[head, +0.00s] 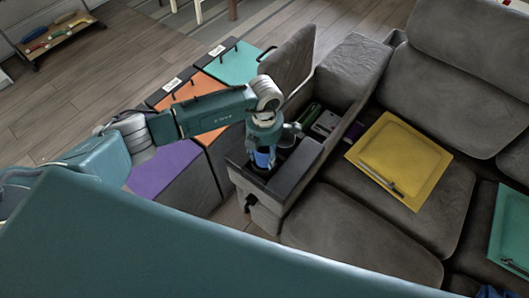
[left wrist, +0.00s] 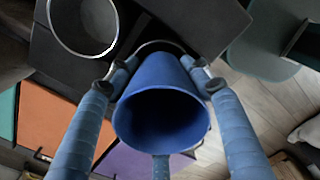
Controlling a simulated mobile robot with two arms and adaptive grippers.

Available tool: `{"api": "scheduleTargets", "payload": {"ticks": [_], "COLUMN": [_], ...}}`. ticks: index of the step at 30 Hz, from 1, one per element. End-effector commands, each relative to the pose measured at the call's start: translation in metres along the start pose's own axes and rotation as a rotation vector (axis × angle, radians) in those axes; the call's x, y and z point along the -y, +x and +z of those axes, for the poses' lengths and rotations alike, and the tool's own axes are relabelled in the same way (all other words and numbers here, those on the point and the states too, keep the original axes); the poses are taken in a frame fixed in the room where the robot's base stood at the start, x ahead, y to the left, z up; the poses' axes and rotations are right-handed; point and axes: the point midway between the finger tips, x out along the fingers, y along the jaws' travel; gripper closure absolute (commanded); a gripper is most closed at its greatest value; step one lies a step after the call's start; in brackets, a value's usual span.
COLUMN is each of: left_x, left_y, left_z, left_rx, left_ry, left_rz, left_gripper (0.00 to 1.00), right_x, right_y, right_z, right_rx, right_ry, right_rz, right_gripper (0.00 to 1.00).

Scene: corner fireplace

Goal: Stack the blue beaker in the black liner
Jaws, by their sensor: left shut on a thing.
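The blue beaker (head: 263,158) is upright, or nearly so, over the sofa's dark console. In the left wrist view I look into the open mouth of the beaker (left wrist: 160,118). My left gripper (head: 263,143) is shut on it, with fingers on both sides. Just behind the beaker in the wrist view is a dark round holder with a metal rim (left wrist: 160,43), which looks like the black liner. The beaker hides most of it, and I cannot tell whether the beaker's base is inside it. My right gripper is not in view.
A second ringed cup holder (left wrist: 83,50) is beside it in the console (head: 294,172). The raised console lid (head: 292,60) stands behind. A yellow tray (head: 420,150) lies on the sofa seat at right. Bins with purple (head: 165,166), orange and teal lids stand at left.

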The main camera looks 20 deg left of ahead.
Motion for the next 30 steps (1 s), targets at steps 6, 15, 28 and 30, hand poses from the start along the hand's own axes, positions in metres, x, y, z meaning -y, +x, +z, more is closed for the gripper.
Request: {"api": "scheduleTargets", "payload": {"ticks": [6,15,28,30], "left_x": [0.000,0.000,0.001,0.000], "left_y": [0.000,0.010,0.014,0.014], "left_z": [0.000,0.000,-0.001,-0.001], "left_rx": [0.001,0.000,-0.003,-0.003], "left_ry": [0.000,0.000,0.000,0.000], "left_rz": [0.000,0.000,-0.001,-0.001], "left_gripper": [0.74,0.74,0.30,0.30], "right_x": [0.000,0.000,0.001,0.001], "right_y": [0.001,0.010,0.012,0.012], "right_z": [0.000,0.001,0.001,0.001], "right_rx": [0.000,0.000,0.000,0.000], "right_ry": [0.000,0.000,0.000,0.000], "right_rz": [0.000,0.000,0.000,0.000], "right_gripper": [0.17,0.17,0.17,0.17]}}
